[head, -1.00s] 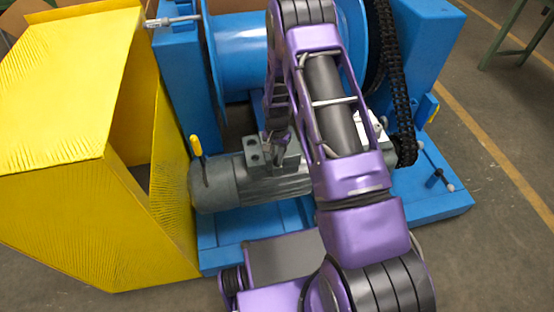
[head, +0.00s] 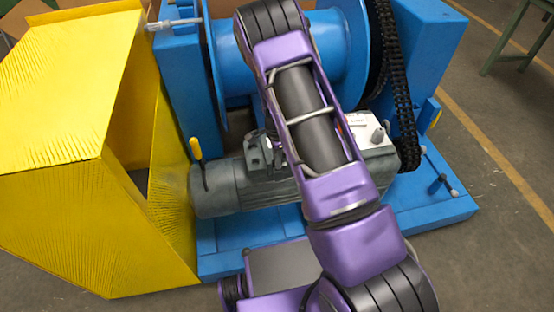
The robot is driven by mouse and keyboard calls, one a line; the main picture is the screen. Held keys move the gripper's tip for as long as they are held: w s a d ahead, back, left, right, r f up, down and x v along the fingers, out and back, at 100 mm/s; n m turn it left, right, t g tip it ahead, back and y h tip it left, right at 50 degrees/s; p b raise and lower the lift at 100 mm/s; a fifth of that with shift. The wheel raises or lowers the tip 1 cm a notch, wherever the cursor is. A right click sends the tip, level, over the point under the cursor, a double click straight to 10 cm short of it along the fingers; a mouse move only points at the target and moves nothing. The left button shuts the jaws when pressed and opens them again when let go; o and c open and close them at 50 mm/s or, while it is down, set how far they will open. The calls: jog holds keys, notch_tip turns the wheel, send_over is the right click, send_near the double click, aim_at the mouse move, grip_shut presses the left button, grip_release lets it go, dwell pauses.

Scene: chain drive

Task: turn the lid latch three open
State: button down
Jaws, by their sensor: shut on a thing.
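The grey motor (head: 225,190) lies on the blue base, with a small grey box (head: 257,152) on top showing knob-like parts. My gripper (head: 274,142) is mostly hidden behind my purple arm; only a small dark part shows at the right side of this box. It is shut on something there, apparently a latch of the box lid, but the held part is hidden. I cannot tell which latch it is or how far it is turned.
A yellow guard (head: 60,220) stands at the left. A yellow-handled lever (head: 196,150) rises by the motor's left end. A blue drum (head: 235,60) and a black chain (head: 395,90) stand behind. A white plate (head: 365,130) lies right of my arm.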

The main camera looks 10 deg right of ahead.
jog(key=shift+m, duration=0.6)
jog(key=c, duration=0.8)
grip_release()
jog(key=shift+r, duration=0.1)
notch_tip(320, 180, up, 17)
jog(key=p, duration=0.3)
jog(key=shift+r, duration=0.15)
